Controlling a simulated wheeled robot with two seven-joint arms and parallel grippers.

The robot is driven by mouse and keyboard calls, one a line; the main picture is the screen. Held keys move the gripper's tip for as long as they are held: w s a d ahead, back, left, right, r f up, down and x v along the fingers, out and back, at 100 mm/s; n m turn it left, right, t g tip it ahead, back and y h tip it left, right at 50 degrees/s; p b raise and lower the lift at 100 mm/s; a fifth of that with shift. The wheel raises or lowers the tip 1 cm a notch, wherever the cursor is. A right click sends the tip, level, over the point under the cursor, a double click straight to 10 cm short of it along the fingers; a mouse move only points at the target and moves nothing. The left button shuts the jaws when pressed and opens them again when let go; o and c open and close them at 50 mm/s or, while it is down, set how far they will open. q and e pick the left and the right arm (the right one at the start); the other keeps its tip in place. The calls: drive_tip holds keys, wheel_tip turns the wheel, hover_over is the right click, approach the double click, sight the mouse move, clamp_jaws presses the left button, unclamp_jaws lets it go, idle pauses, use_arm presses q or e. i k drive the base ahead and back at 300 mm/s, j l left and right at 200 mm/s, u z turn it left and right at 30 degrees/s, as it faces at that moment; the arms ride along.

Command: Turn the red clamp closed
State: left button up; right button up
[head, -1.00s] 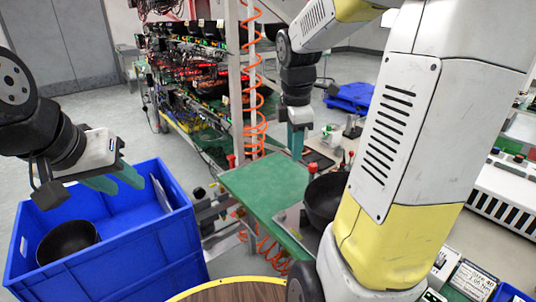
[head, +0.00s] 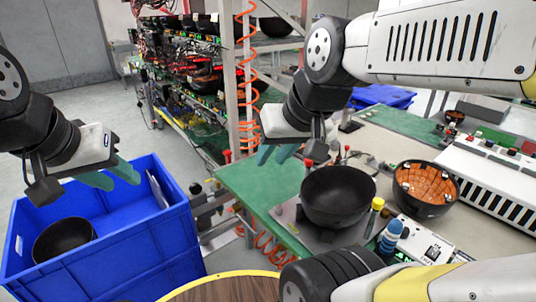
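A red-tipped clamp handle (head: 308,164) stands upright at the near bench, just left of a black bowl (head: 338,196) on a metal plate. Another red tip (head: 347,150) shows behind the bowl, and a third red knob (head: 228,155) is at the green board's far left corner. I cannot tell which is the task's clamp. My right gripper (head: 276,155) is tilted above the green board, left of the nearest handle and apart from it, its teal fingers open and empty. My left gripper (head: 112,177) is open and empty above the blue crate.
The blue crate (head: 125,262) holds a dark bowl (head: 64,240). An orange-lined bowl (head: 425,188), a yellow-capped bottle (head: 375,215) and a blue cylinder (head: 390,237) stand right of the black bowl. An orange coiled hose (head: 250,95) hangs behind. The green board (head: 255,187) is mostly clear.

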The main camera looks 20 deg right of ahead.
sight(307, 163)
drive_tip(key=k+z, duration=0.15)
drive_tip(key=z, duration=1.1)
